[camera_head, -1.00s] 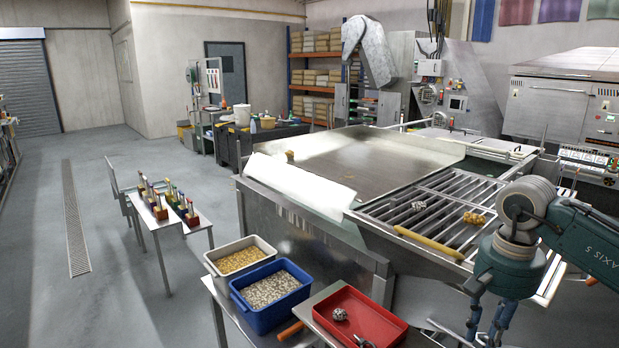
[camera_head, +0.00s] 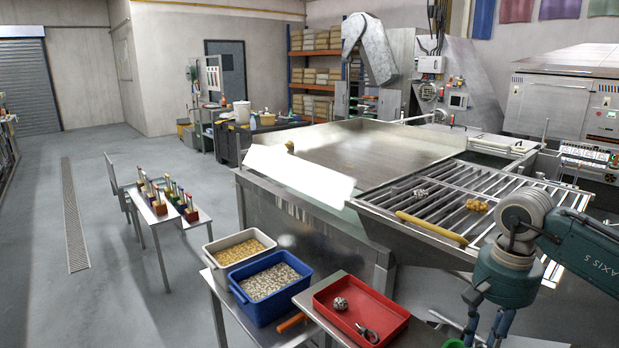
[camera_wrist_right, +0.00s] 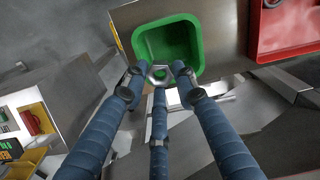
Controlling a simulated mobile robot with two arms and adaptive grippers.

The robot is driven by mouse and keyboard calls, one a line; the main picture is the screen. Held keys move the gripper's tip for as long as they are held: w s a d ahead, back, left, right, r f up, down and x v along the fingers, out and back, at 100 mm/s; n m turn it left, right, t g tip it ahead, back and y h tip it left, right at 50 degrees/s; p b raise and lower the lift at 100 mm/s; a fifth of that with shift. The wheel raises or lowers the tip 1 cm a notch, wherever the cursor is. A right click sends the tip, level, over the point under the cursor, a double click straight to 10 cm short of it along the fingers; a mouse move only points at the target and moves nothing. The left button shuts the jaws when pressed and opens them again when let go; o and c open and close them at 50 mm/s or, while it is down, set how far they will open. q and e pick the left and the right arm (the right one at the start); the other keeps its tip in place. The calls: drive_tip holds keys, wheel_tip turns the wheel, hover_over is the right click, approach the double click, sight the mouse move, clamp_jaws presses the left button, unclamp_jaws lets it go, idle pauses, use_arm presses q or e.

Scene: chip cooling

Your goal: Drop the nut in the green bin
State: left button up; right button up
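The green bin (camera_wrist_right: 191,68) is below my right gripper in the right wrist view, with its open mouth facing up at me. A small metal hex nut (camera_wrist_right: 160,73) shows between the tips of my right gripper's (camera_wrist_right: 158,76) three blue fingers, in front of the bin's near edge. The fingers appear closed around the nut, though contact on each side is hard to see. In the head view my right gripper (camera_head: 478,335) points down at the lower right, cut off by the frame edge, beside a sliver of green. My left gripper is not in view.
A red tray (camera_head: 318,299) with a metal piece and a tool is left of my right gripper. A blue crate (camera_head: 262,312) and a cream crate (camera_head: 213,261) of small parts stand farther left. A slatted metal rack (camera_head: 440,188) lies behind.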

drive_tip(key=shift+o, duration=1.3)
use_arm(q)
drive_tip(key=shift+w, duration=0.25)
use_arm(e)
drive_tip(key=shift+r, duration=0.2)
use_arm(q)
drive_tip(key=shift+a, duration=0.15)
use_arm(e)
wheel_tip(320, 180, up, 12)
drive_tip(key=shift+f, duration=0.2)
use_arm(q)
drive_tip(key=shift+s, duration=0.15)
